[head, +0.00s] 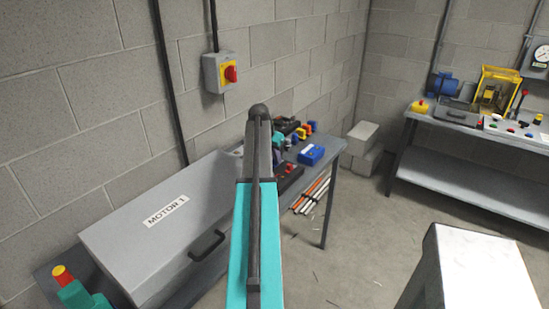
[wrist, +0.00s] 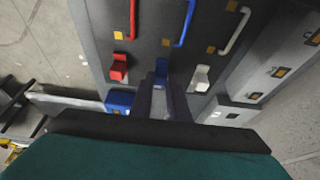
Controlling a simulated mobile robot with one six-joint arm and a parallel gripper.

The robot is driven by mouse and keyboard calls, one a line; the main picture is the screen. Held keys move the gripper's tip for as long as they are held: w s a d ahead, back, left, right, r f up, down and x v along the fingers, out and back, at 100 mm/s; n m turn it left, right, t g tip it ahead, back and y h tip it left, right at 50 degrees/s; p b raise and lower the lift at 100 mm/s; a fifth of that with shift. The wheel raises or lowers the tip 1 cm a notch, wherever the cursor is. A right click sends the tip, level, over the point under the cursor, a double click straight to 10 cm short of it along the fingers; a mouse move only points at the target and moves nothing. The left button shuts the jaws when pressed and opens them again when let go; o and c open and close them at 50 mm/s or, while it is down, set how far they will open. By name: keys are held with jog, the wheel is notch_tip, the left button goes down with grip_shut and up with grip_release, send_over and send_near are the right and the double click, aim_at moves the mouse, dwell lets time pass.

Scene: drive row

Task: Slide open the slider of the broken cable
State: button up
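In the wrist view a dark panel (wrist: 205,48) carries a red cable (wrist: 133,18), a blue cable (wrist: 186,22) and a white cable (wrist: 236,30). Near their lower ends sit a red slider (wrist: 118,68), a blue slider (wrist: 161,68) and a white slider (wrist: 201,78). My gripper (wrist: 163,82) has its dark fingertips at the blue slider, partly covering it. I cannot tell whether they touch or grip it. No break shows in the visible cable parts. In the head view my arm hides much of the bench, and the fingers cannot be made out.
A grey box marked MOTOR 1 (head: 150,235) stands at the left of the wall bench. A blue box (head: 311,154) lies on the bench's right part. A red-and-yellow switch (head: 220,73) is on the wall.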

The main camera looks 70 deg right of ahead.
grip_shut()
jog(key=shift+d, duration=0.1)
jog(key=shift+s+d, duration=0.25)
jog(key=shift+d, duration=0.65)
jog(key=shift+s+d+r, duration=0.1)
jog(key=shift+d, duration=0.05)
jog(key=o, duration=0.7)
grip_release()
jog(key=shift+d, duration=0.1)
